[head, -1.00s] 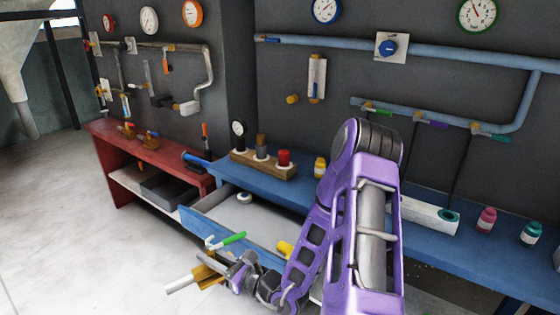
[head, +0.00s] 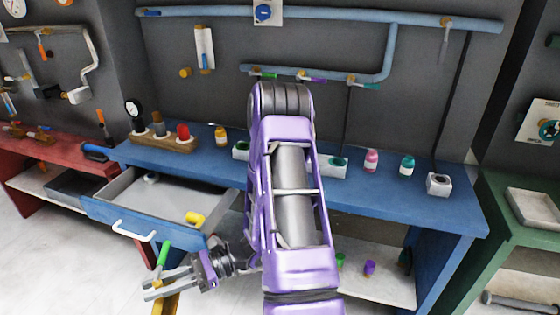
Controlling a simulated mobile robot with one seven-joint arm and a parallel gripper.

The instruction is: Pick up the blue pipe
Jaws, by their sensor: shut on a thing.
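Blue pipes are fixed along the dark wall: a long upper pipe (head: 350,14) and a lower pipe (head: 330,74) that bends up at its right end. I see no loose piece that is clearly a blue pipe. My gripper (head: 165,284) is low in front of the open drawer, far from the wall pipes. It is shut on a brass-coloured piece (head: 166,303) with a green handle (head: 163,254) that sticks up past the fingers. Part of the held piece is hidden by the fingers. My purple arm covers the middle of the bench.
The blue bench's drawer (head: 105,208) is pulled out, with a yellow piece (head: 195,218) inside. Bottles and a wooden block (head: 165,142) with gauges stand on the bench top (head: 440,205). A red bench (head: 25,193) is left, a green one (head: 490,200) right.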

